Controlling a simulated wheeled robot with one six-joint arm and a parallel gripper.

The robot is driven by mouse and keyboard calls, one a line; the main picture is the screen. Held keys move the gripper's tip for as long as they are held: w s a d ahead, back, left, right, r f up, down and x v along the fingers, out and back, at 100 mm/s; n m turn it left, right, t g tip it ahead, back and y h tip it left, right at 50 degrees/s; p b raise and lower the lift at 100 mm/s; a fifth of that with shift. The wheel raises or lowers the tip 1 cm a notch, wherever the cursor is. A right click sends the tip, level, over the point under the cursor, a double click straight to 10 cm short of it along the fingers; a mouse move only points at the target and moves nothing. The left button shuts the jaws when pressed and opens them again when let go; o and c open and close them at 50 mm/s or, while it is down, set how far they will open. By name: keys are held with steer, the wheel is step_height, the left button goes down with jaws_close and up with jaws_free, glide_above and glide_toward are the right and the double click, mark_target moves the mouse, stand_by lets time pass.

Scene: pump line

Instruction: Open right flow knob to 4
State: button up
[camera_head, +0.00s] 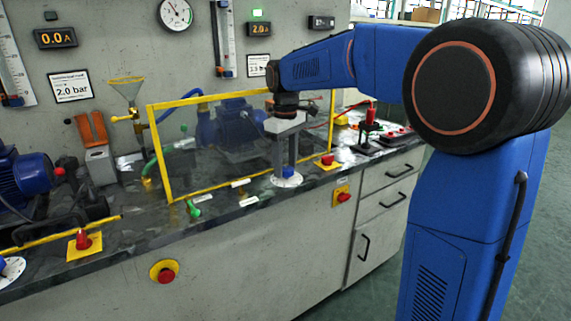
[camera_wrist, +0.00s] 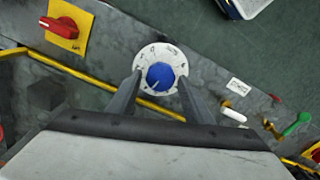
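The right flow knob (camera_wrist: 160,76) is a blue round knob with a pale pointer line, on a white dial disc (camera_wrist: 143,57) with markings too small to read. The pointer line is toward the lower left in the wrist view. In the head view the knob (camera_head: 289,172) and its disc (camera_head: 287,182) sit at the bench's front edge. My gripper (camera_wrist: 160,78) points down over it. Its two fingers are open, one on each side of the knob, with small gaps visible between fingers and knob. Another white dial disc (camera_head: 11,268) is cut off at the left edge.
A yellow-framed clear panel (camera_head: 240,140) stands close behind my gripper. A red switch on a yellow plate (camera_head: 327,161) is right of the dial. A green-handled valve (camera_head: 193,208) is to its left. A display reads 2.0 A (camera_head: 259,29). Free floor lies in front.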

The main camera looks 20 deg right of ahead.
mark_target(286, 168)
steer(key=shift+o, duration=0.2)
step_height(286, 168, up, 17)
steer(key=shift+r, duration=0.2)
stand_by(0.5)
steer(key=s+d+f+m+t, duration=0.1)
steer(key=s+d+f+m, duration=0.2)
steer(key=s, duration=0.6)
steer(key=s+d+f+m+t, duration=0.1)
steer(key=s+d+f, duration=0.1)
steer(key=s+f, duration=0.55)
steer(key=s+d+f+m+t, duration=0.2)
steer(key=s+f+m, duration=0.1)
steer(key=s+f, duration=1.3)
steer(key=shift+s+d+t, duration=0.4)
steer(key=shift+s, duration=0.5)
steer(key=shift+c, duration=0.6)
